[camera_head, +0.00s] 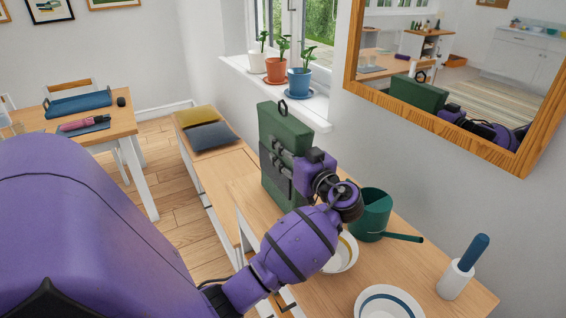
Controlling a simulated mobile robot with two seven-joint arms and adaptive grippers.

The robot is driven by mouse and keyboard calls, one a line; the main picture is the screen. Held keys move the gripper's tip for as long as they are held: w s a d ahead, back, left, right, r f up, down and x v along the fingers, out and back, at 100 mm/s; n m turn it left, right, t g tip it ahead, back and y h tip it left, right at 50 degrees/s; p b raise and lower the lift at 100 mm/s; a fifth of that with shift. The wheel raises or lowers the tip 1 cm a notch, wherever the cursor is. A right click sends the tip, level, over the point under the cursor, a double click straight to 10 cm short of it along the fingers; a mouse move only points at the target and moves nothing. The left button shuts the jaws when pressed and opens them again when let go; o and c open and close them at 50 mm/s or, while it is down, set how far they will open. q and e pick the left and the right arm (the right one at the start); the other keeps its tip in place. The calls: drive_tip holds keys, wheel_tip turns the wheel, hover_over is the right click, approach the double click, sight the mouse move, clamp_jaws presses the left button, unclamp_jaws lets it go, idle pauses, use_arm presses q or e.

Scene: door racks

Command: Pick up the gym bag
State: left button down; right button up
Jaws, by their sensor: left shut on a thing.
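The gym bag (286,128) is a green, upright, boxy bag with a small dark loop on top and dark grey straps or a pocket on its front. It is at the middle of the head view, over the wooden bench top below the window. My left gripper (299,170) is at the bag's right front side and is shut on it. The fingertips are largely hidden against the bag. I cannot tell whether the bag's base touches the surface. My right gripper is out of view.
A green watering can (371,214), a bowl (343,254), another bowl (389,305) and a blue-handled brush in a holder (456,279) stand close on the right. A wood-framed mirror (447,120) hangs behind. Cushions (211,136) lie left. Potted plants (299,83) line the sill.

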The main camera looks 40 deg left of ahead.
sight(295, 128)
use_arm(q)
drive_tip(key=d+r, duration=0.1)
drive_tip(key=r, duration=0.2)
drive_tip(key=s+d+r, duration=0.1)
drive_tip(key=d+r, duration=0.1)
drive_tip(key=r, duration=0.1)
drive_tip(key=s+d+r+b, duration=0.1)
drive_tip(key=r, duration=0.2)
drive_tip(key=shift+s+d, duration=0.1)
drive_tip(key=shift+d, duration=0.1)
drive_tip(key=s+d+r, duration=0.4)
drive_tip(key=d, duration=0.4)
drive_tip(key=shift+b, duration=0.45)
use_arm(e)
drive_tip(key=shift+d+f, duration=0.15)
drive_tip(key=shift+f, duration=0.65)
use_arm(q)
drive_tip(key=shift+s, duration=0.1)
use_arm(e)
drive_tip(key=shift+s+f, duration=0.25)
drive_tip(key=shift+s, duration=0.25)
